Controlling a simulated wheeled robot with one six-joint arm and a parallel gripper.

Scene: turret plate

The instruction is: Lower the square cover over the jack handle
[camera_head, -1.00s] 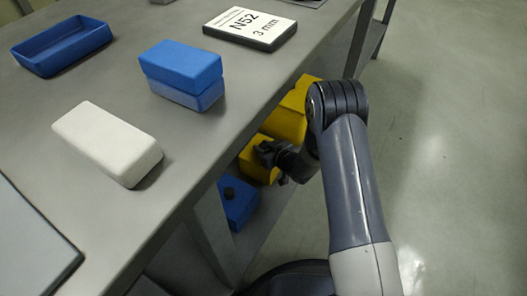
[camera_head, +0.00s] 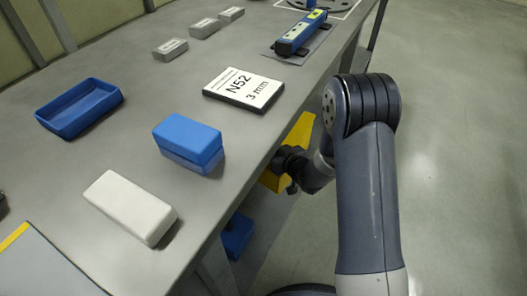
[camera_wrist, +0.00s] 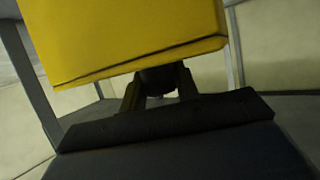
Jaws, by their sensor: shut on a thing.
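My gripper (camera_head: 290,167) is low beside the table's right edge, below the tabletop. In the wrist view my gripper (camera_wrist: 158,82) is shut on a dark stub at the base of a yellow boxy body (camera_wrist: 135,38), which I take to be the square cover. The body fills the top of that view, and its far side is out of frame. In the head view yellow (camera_head: 300,132) shows behind my gripper, partly hidden by the table edge and my arm. I cannot make out the jack handle in either view.
The grey table (camera_head: 110,150) holds a white block (camera_head: 130,207), a blue box (camera_head: 188,145), a blue tray (camera_head: 80,108), an N52 plate (camera_head: 243,88) and a blue bar-shaped device (camera_head: 298,36). A blue object (camera_head: 237,236) sits below the table edge. Floor at right is clear.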

